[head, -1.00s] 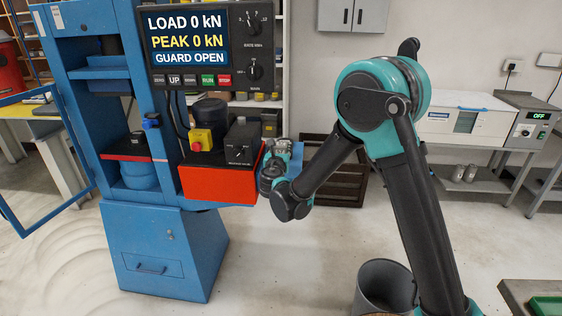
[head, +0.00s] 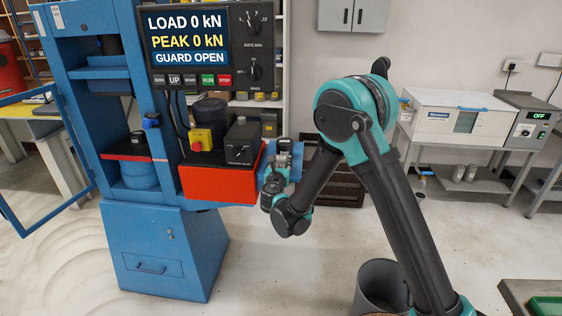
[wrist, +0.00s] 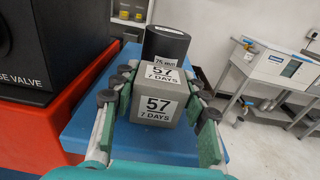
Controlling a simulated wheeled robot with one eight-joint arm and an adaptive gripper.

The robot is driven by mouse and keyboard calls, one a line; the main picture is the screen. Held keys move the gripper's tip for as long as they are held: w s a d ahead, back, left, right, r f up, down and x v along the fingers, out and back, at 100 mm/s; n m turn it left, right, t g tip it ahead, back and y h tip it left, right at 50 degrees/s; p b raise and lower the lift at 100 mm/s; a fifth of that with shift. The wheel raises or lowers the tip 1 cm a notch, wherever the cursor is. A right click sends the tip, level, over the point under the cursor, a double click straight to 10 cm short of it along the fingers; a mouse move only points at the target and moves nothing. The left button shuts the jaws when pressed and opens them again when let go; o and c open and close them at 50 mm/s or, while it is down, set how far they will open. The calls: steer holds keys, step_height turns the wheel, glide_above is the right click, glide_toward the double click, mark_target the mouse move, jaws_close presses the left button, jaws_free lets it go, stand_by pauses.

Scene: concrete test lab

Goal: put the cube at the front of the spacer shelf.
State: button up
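The cube (wrist: 158,106) is grey with white "57 / 7 DAYS" labels. In the wrist view it is over the front part of the blue spacer shelf (wrist: 88,128), in front of a dark cylindrical spacer marked 75 mm (wrist: 166,45). My gripper (wrist: 162,80) has one green-padded finger on each side of the cube. The fingers look spread, with a gap visible at the right pad. Whether the cube's underside touches the shelf is hard to tell. In the head view my gripper (head: 276,178) is at the blue shelf (head: 297,166), and the cube is hard to make out.
A red housing (head: 220,180) with a black valve box (head: 243,142) stands close left of the shelf. The blue press (head: 165,245) has its guard open. A grey bin (head: 376,272) stands on the floor near my arm. A side bench (head: 470,165) is at the right.

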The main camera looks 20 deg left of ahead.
steer(key=o, duration=0.3)
steer(key=shift+o, duration=0.2)
steer(key=shift+s+r, duration=0.1)
steer(key=shift+r, duration=0.05)
steer(key=v, duration=1.1)
steer(key=shift+s, duration=0.4)
steer(key=shift+d, duration=0.15)
